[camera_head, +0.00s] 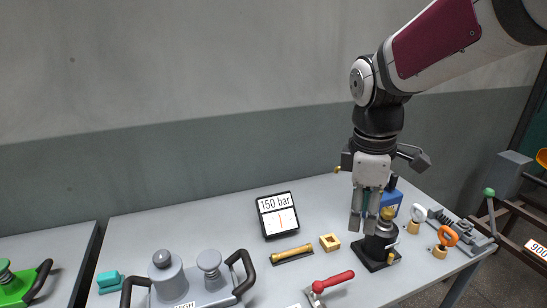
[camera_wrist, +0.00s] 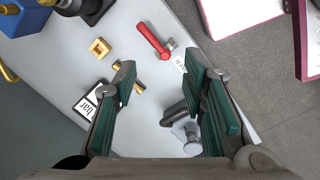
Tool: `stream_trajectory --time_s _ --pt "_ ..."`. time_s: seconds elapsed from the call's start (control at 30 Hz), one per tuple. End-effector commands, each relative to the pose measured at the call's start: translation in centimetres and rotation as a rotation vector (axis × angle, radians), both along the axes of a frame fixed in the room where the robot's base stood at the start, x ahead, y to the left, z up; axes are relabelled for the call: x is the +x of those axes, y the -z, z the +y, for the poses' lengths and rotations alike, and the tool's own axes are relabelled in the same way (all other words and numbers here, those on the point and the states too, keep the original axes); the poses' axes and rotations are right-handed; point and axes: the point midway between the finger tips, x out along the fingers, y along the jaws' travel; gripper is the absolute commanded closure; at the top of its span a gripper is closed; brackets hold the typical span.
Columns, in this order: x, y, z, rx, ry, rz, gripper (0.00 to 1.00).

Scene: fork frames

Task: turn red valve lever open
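The red valve lever (camera_head: 333,282) lies near the front edge of the grey table in the head view, its grip pointing up and right from a grey pivot. In the wrist view the red lever (camera_wrist: 152,38) shows beyond the fingertips, near the table edge. My gripper (camera_head: 364,218) points down above the table, behind and to the right of the lever, overlapping a black fixture with a brass knob in the picture. In the wrist view my gripper (camera_wrist: 165,80) has its green-padded fingers wide apart, with nothing held between them. The gripper does not touch the lever.
A 150 bar display (camera_head: 278,214), a brass bar (camera_head: 292,254) and a square brass block (camera_head: 330,242) lie left of the gripper. The black fixture (camera_head: 377,250) stands below it. A grey unit with black handles (camera_head: 196,285) stands front left. Eyebolts and a clamp are at right.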

Motion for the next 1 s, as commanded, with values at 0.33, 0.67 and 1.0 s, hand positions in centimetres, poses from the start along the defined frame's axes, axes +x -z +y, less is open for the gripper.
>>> stream_trajectory --time_s 0.33,0.67,1.0 --pt "7.5 10.0 -0.8 0.052 -0.559 0.250 0.62" --pt "8.6 13.2 -0.9 0.089 -0.711 0.301 0.62" --pt "7.4 18.8 -1.2 0.090 -0.708 0.303 0.62"
